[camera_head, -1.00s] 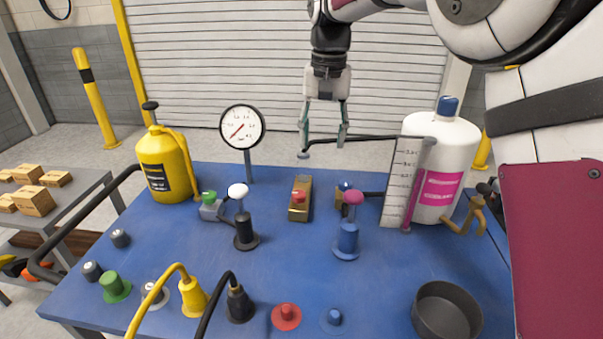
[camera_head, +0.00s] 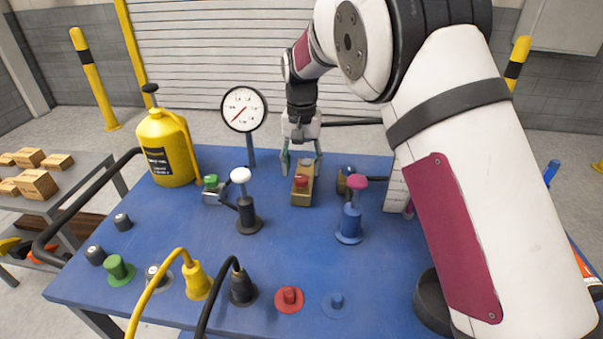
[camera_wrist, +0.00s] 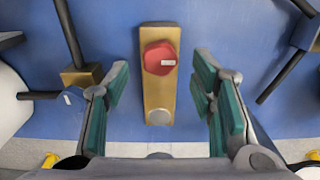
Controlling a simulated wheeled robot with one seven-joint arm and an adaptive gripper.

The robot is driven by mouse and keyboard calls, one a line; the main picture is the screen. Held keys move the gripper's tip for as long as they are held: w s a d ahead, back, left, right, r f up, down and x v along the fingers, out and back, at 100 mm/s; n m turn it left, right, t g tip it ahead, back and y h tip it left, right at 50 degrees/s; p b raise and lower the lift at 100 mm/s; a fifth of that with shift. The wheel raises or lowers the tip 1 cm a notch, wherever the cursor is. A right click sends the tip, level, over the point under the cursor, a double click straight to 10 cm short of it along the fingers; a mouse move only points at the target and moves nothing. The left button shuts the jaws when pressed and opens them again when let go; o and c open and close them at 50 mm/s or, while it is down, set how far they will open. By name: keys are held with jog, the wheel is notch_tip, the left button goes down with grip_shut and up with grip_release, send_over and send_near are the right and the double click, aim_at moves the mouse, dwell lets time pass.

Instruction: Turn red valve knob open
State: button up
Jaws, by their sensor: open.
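The red valve knob (camera_head: 301,181) sits on a brass block (camera_head: 302,198) near the back middle of the blue table. In the wrist view the red knob (camera_wrist: 160,58) has a small white label and sits at the upper part of the brass plate (camera_wrist: 158,98). My gripper (camera_head: 302,170) points down just above and behind the knob. In the wrist view its teal fingers (camera_wrist: 160,90) are spread apart on either side of the brass plate. They hold nothing, and I see no contact with the knob.
A green-knobbed valve (camera_head: 211,186) and a white-topped black post (camera_head: 245,205) stand left of it. A pink-topped blue post (camera_head: 351,210) stands right. A pressure gauge (camera_head: 243,109) rises behind. A yellow canister (camera_head: 165,145) stands at the left. My arm hides much of the right side.

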aim_at(302, 177)
jog(key=shift+f, duration=1.6)
jog(key=c, duration=1.1)
jog(key=shift+c, duration=0.2)
